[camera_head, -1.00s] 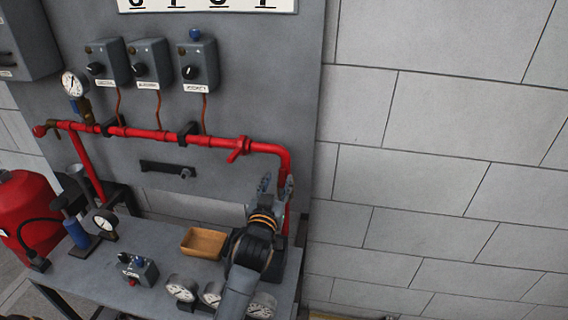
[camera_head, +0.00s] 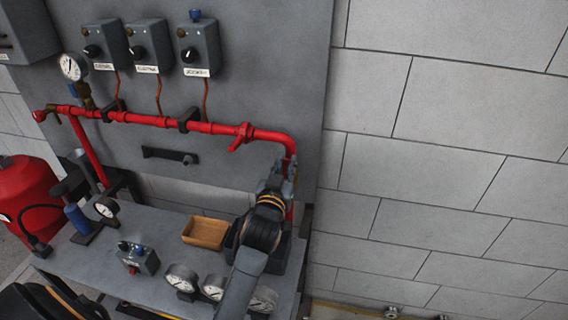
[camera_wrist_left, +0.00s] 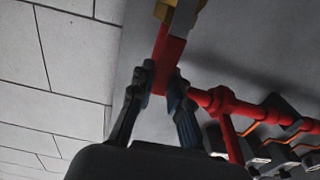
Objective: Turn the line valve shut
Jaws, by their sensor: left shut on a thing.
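The red pipe line (camera_head: 212,127) runs along the grey panel and bends down at its right end. A red fitting with a short lever (camera_head: 240,137), which looks like the line valve, sits left of the bend, its lever slanting down-left. The lever also shows in the left wrist view (camera_wrist_left: 232,140), right of my fingers and apart from them. My left gripper (camera_head: 284,168) is at the pipe bend. In the left wrist view my left gripper (camera_wrist_left: 162,82) has a finger on each side of the red pipe and is shut on it. My right gripper is out of view.
Three grey switch boxes (camera_head: 148,48) hang above the pipe. The bench (camera_head: 165,228) below carries a wooden tray (camera_head: 205,233), several gauges (camera_head: 181,278) and a small switch box (camera_head: 138,259). A red tank (camera_head: 28,195) stands at left. The block wall at right is clear.

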